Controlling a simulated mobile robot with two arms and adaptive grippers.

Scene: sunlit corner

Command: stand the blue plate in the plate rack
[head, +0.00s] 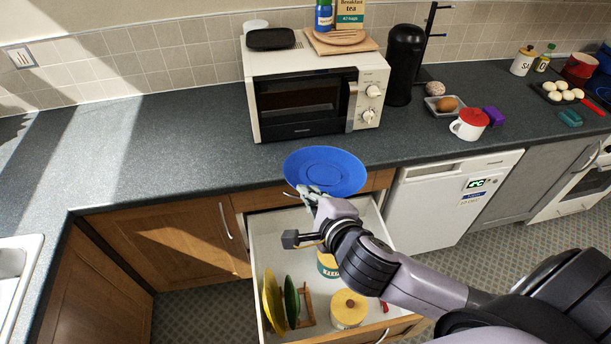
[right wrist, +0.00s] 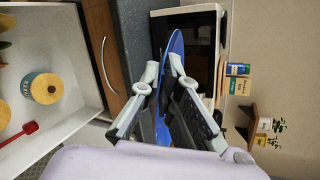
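The blue plate (head: 325,170) is in the air in front of the microwave, above the open drawer's back edge. My right gripper (head: 310,193) is shut on its near rim. In the right wrist view the plate (right wrist: 175,75) shows nearly edge-on between the two fingers (right wrist: 163,75). The plate rack (head: 307,305) is a small wooden rack inside the open drawer. A yellow plate (head: 271,299) and a green plate (head: 291,302) stand upright at its left; how they sit in the slots is hard to tell. My left gripper is not in view.
The open drawer (head: 263,240) also holds a yellow-lidded jar (head: 348,308), a teal and yellow canister (head: 327,264) and a red utensil. The microwave (head: 312,95) stands behind the plate.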

